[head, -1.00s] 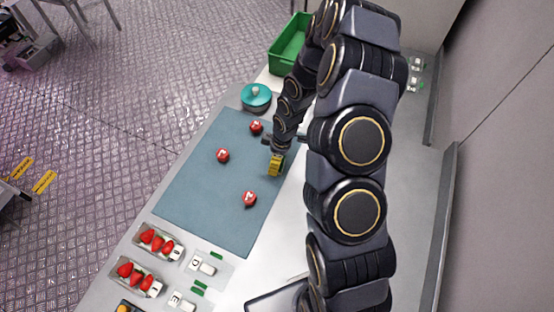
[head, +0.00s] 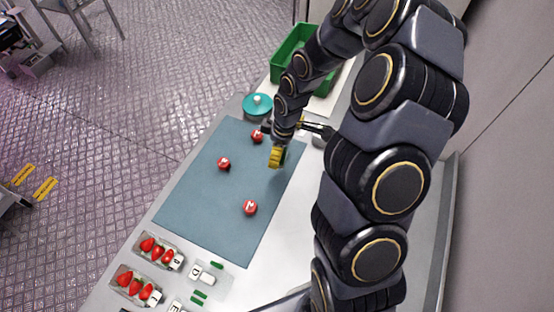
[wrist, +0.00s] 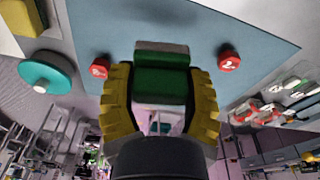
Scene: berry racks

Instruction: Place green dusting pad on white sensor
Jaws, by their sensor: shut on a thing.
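My gripper (head: 277,157) hangs over the right part of the blue mat, pointing down. In the wrist view its yellow fingers (wrist: 162,105) are shut on a green block-like pad (wrist: 162,85), with a grey-green top part. Small white box-like units, which may be the sensors, sit by the berry trays at the lower left, one white unit (head: 203,275) on a clear plate and another (head: 175,308) at the bottom edge. Small green strips (head: 217,265) lie beside them. I cannot tell which unit is the white sensor. My gripper is well apart from these units.
Three red numbered discs, one of them a red disc (head: 250,207), lie on the blue mat (head: 190,205). A teal round lid (head: 258,104) and a green bin (head: 290,48) stand at the back. Strawberry trays (head: 158,250) line the front left.

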